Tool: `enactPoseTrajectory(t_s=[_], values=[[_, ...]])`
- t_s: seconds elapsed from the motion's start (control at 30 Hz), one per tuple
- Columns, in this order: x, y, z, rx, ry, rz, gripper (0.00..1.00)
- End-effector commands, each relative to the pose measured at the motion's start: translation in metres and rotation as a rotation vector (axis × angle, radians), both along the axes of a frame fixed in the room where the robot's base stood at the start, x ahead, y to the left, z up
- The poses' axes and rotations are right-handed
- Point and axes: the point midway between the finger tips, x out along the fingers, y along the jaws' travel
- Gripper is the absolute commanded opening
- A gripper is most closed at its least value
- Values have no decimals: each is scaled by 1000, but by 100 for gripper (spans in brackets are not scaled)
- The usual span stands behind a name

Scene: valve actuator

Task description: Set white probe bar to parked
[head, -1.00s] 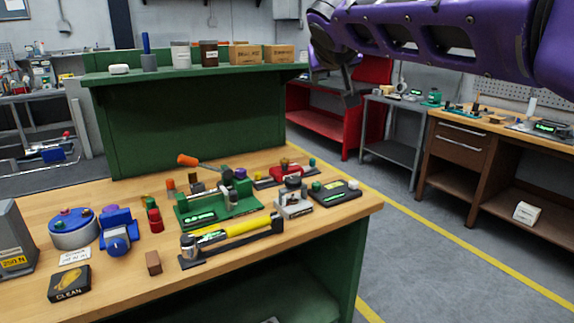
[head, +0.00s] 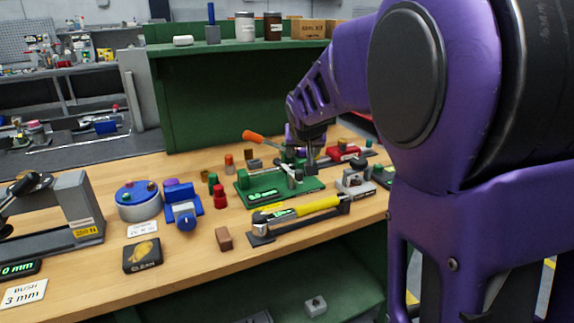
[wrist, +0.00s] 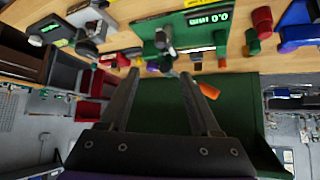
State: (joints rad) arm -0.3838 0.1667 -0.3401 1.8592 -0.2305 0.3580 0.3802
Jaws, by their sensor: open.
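The green gauge fixture (head: 262,193) stands on the wooden bench, with a lit display on its front. In the wrist view it is at the top (wrist: 205,42), its display reading 0.0 mm. A small pale grey-white bar (head: 291,172) on the fixture may be the white probe bar; I cannot tell its setting. My gripper (head: 311,163) is at the fixture's back right, partly blurred into the clutter behind. In the wrist view its two fingers (wrist: 161,76) are apart and empty, pointing toward the fixture. Small dark parts show beyond and between the fingertips.
A yellow-handled torque wrench (head: 310,208) lies in front of the fixture. An orange-handled tool (head: 262,138) lies behind it. A red block (head: 344,153) and a grey device (head: 355,182) stand to the right. A green shelf (head: 235,100) rises behind the bench.

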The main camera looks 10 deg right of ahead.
Motion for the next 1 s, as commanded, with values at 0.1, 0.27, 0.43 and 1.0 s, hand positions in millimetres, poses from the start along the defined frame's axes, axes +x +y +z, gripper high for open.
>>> enactPoseTrajectory(t_s=[0.1,0.27,0.43,1.0], values=[[9,-1,-12,-4,4,0,64],[30,-4,-33,-4,5,0,64],[56,-8,-59,-4,6,-1,64],[118,-13,-119,-3,2,2,64]])
